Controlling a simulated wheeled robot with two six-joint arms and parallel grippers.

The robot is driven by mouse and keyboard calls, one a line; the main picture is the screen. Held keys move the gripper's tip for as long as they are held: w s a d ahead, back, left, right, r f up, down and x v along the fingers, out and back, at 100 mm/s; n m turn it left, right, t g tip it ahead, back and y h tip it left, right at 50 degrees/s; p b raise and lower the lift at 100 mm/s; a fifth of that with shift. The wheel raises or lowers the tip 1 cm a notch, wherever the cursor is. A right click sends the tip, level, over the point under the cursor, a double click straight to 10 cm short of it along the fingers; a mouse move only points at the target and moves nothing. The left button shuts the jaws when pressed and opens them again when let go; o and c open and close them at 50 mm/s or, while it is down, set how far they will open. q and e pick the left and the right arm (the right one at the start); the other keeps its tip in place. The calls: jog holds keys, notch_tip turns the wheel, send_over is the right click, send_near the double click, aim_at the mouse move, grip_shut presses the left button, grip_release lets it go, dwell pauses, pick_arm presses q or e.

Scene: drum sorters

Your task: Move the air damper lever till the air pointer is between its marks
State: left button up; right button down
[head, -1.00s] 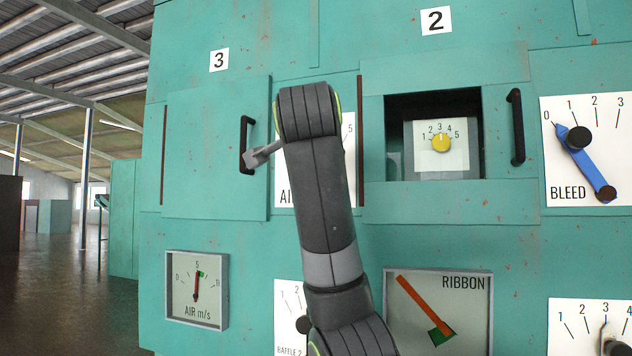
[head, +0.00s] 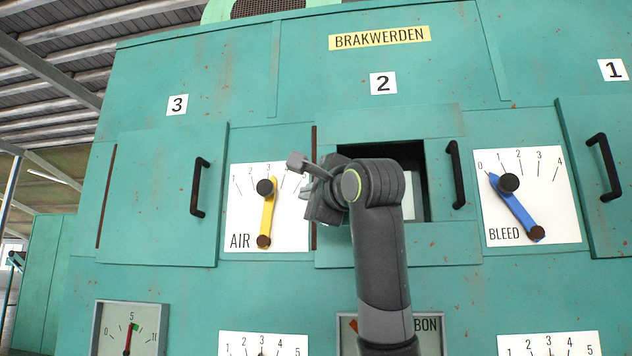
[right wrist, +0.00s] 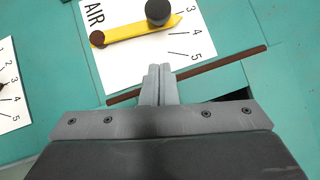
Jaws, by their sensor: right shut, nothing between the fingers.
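The air damper lever (head: 267,216) is a yellow bar with a black knob, on the white AIR plate (head: 240,205). Its pointed end is near the 3 mark. It also shows in the right wrist view (right wrist: 130,31). The air gauge (head: 98,330) is at the lower left, cut by the frame's bottom edge. Its red air pointer (head: 128,338) stands nearly upright, close to the left side of a green patch (head: 135,327). My right gripper (head: 297,161) is shut and empty, right of the knob and apart from it; its fingertips (right wrist: 160,70) show below the plate in the wrist view.
Door 3's black handle (head: 200,187) is left of the AIR plate. A brown strip (right wrist: 220,68) runs beside the plate, near my fingers. My right arm partly hides the open hatch (head: 432,180) under number 2. A blue BLEED lever (head: 516,208) is farther right.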

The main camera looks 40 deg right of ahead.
jog(key=w+p, duration=0.1)
jog(key=w, duration=0.1)
jog(key=w+a+r+p, duration=0.1)
jog(key=w, duration=0.1)
jog(key=w+p, duration=0.1)
jog(key=w, duration=0.2)
jog(key=shift+a+r, duration=0.2)
jog(key=shift+r, duration=0.1)
jog(key=shift+d, duration=0.1)
